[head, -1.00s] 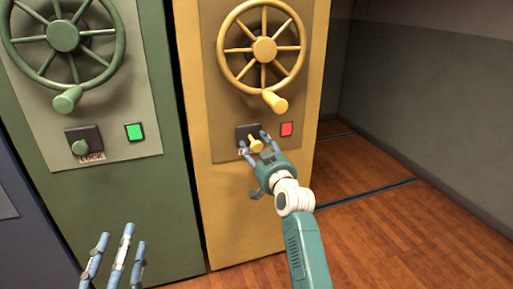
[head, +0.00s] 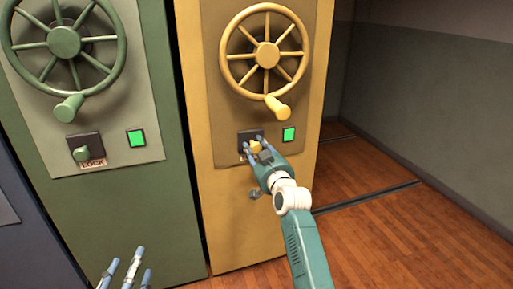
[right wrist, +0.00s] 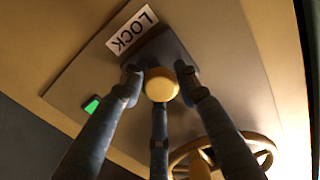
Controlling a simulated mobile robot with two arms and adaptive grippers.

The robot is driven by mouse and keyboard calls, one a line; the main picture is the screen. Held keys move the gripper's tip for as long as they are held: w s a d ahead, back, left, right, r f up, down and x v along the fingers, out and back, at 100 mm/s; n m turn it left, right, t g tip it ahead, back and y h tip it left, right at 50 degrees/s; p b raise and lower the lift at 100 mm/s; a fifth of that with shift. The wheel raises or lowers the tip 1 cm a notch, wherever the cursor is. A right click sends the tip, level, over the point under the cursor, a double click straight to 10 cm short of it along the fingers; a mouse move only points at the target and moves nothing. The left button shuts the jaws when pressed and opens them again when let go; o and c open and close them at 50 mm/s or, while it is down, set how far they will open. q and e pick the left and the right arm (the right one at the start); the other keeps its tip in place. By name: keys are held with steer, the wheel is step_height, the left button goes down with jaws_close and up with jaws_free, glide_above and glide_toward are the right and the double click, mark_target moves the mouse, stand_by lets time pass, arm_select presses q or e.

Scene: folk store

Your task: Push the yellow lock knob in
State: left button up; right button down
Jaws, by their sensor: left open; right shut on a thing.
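The yellow lock knob (head: 255,147) sits on a dark plate on the yellow cabinet (head: 230,215). In the right wrist view the knob (right wrist: 161,86) is between the fingers, in front of the dark plate beside a LOCK label (right wrist: 131,29). My right gripper (head: 256,144) is shut on the knob, its fingers around it. The yellow cabinet's indicator light (head: 289,134) is green; it also shows green in the right wrist view (right wrist: 92,105). My left gripper (head: 125,270) is open and empty at the bottom left, partly cut off by the frame.
The yellow handwheel (head: 267,55) with its handle (head: 277,107) is just above my right gripper. The green cabinet (head: 125,220) to the left has its own wheel (head: 65,42), knob (head: 81,154) and green light (head: 136,138). Wooden floor lies open at the right.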

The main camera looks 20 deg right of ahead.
steer(key=shift+r, duration=0.2)
steer(key=c, duration=1.7)
jaws_free()
steer(key=o, duration=0.4)
steer(key=shift+w+f, duration=0.1)
steer(key=shift+w, duration=0.05)
steer(key=shift+o, duration=0.2)
steer(key=shift+f, duration=0.1)
steer(key=s, duration=1.2)
steer(key=shift+d, duration=0.15)
